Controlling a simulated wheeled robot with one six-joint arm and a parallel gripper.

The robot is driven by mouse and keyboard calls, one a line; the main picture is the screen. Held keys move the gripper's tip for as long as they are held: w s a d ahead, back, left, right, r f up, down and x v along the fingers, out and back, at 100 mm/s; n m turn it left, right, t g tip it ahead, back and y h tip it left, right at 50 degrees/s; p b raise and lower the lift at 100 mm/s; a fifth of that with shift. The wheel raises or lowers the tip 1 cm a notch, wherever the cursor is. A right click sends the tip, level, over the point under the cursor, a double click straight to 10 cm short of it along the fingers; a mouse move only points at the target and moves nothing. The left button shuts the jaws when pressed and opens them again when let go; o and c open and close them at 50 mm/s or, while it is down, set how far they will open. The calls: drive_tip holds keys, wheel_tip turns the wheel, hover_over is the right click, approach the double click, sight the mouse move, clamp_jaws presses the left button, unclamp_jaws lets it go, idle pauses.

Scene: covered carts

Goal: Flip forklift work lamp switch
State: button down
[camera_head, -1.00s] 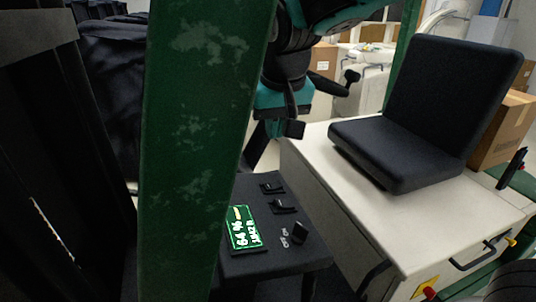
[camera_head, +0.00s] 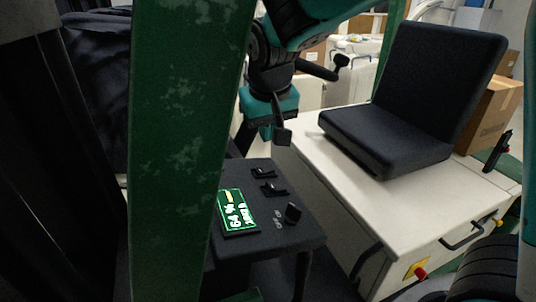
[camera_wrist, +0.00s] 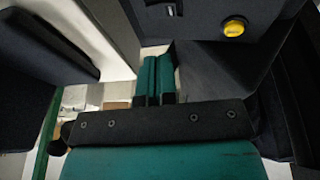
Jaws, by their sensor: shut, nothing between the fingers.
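The dark forklift console (camera_head: 265,236) stands right of the green post in the head view. Two black switches, one (camera_head: 263,172) behind the other (camera_head: 274,189), are on its top, with a black knob-like control (camera_head: 292,212) nearer the front right. Which one is the lamp switch I cannot tell. My gripper (camera_head: 268,133) hangs above and behind the console, apart from it. In the wrist view my teal fingers (camera_wrist: 156,80) are together and empty. A dark panel beyond them carries a yellow round button (camera_wrist: 234,28) and a partly cut-off dark fitting (camera_wrist: 164,5).
A lit green display (camera_head: 237,211) lies on the console's left. A wide green post (camera_head: 180,150) stands close in front on the left. A black seat (camera_head: 385,143) on a white housing (camera_head: 400,205) is to the right. Cardboard boxes stand behind the seat.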

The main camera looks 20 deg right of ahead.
sight(268, 168)
drive_tip(key=x, duration=0.2)
drive_tip(key=p+x, duration=0.1)
drive_tip(key=x, duration=0.2)
drive_tip(key=s+p+x, duration=0.1)
drive_tip(key=x, duration=0.2)
drive_tip(key=shift+s+d+f, duration=0.1)
drive_tip(key=shift+d+f, duration=0.05)
drive_tip(key=shift+d, duration=0.05)
